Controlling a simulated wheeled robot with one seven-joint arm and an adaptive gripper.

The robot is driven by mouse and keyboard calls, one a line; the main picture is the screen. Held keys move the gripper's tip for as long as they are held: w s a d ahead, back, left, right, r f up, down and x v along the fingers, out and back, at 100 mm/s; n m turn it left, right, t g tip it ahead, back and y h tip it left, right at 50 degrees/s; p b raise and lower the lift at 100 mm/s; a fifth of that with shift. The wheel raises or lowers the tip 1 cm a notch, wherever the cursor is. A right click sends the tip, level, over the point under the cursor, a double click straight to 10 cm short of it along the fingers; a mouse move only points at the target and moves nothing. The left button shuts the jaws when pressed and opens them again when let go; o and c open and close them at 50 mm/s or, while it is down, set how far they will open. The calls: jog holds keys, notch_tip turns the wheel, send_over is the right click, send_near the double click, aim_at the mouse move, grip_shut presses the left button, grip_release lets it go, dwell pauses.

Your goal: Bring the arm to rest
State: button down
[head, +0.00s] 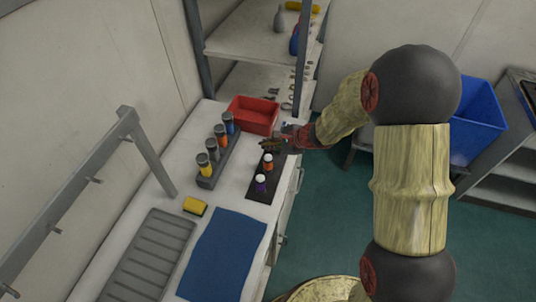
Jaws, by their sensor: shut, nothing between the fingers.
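My gripper (269,144) is shut and empty, at the end of my arm, which reaches in from the right. It is above the far end of a dark strip (254,192) on the white counter. Two small white-topped bottles stand on that strip just below my gripper in the picture: one orange (268,163) and one purple (261,184). I cannot tell how high my gripper is above the strip. My wrist hides part of the counter's right edge.
A red bin (252,116) stands behind my gripper. A rack of canisters (206,182) stands to the left. A yellow sponge (195,206), a blue mat (224,253) and a grey drain tray (150,257) lie nearer. Shelves (262,51) rise behind. A blue bin (477,123) is at right. Green floor lies clear beside the counter.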

jog(key=shift+r, duration=0.4)
jog(key=s+r+n+g+b, duration=0.1)
jog(key=s+n+g, duration=0.2)
jog(key=s+n, duration=0.35)
jog(key=s+r+n+g, duration=0.2)
jog(key=s+n, duration=0.1)
jog(key=s, duration=0.7)
jog(key=s+d+r+n+t+h+b, duration=0.2)
jog(key=s+d+r+n+h+b, duration=0.1)
jog(key=s+d+r, duration=0.3)
jog(key=s+d+r+n+t+h+b, duration=0.2)
jog(key=s+d+r+n+h+b, duration=0.2)
jog(key=s, duration=0.7)
jog(key=shift+d+r+n+t+b, duration=0.45)
jog(key=shift+d+r, duration=0.55)
jog(key=shift+d, duration=0.8)
